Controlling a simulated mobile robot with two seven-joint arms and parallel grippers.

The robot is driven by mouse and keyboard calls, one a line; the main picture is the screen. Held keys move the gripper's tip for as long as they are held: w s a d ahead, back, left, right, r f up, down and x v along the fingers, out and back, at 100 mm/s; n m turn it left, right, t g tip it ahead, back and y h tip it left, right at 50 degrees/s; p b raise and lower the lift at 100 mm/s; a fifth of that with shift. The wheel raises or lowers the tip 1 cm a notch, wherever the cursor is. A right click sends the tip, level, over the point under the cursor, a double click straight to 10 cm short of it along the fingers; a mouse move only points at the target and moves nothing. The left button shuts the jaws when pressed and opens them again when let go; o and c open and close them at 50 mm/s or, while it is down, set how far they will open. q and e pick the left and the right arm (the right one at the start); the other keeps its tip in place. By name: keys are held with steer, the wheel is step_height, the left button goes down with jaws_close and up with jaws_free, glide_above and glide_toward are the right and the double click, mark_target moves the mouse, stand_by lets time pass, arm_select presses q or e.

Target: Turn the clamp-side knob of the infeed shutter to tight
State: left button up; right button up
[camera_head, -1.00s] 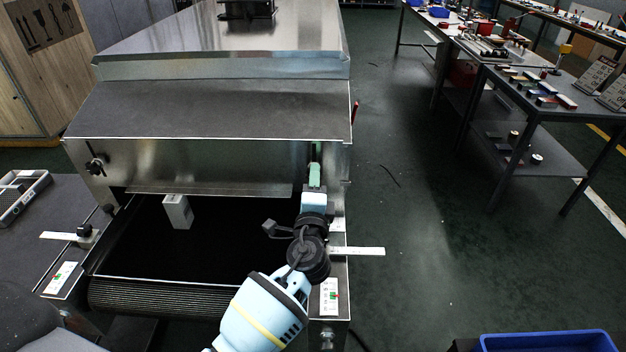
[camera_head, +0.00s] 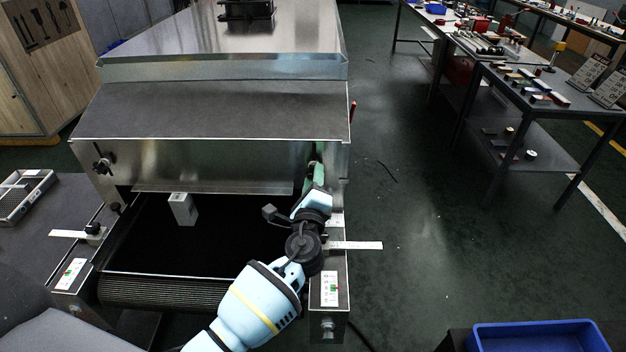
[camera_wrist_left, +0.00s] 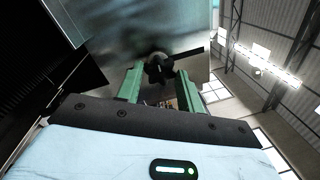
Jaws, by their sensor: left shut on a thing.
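The infeed shutter (camera_head: 215,163) is a steel plate across the dryer mouth. A black knob with a bar handle (camera_head: 103,162) sits at its left end. My left gripper (camera_head: 316,166) is at the right end of the shutter, with its green fingers pointing to the dryer. In the left wrist view a dark knob (camera_wrist_left: 158,67) with a long bar to the right lies between the green fingers, and they are shut on it. In the head view my gripper hides this knob. I cannot read its tight mark. My right gripper is not in view.
The dark belt (camera_head: 235,235) runs below the shutter, with a light grey block (camera_head: 183,208) on it. White strips (camera_head: 355,245) stick out at both sides. A blue bin (camera_head: 540,337) is at the lower right. Work tables (camera_head: 535,95) stand to the right, with clear floor between.

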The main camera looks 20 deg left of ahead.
arm_select(q)
steer(key=shift+r, duration=0.25)
steer(key=o, duration=0.7)
steer(key=shift+o, duration=1.4)
steer(key=shift+f, duration=0.15)
steer(key=r+v, duration=0.1)
steer(key=v, duration=0.6)
steer(key=shift+s+f, duration=0.35)
steer(key=shift+f, duration=0.15)
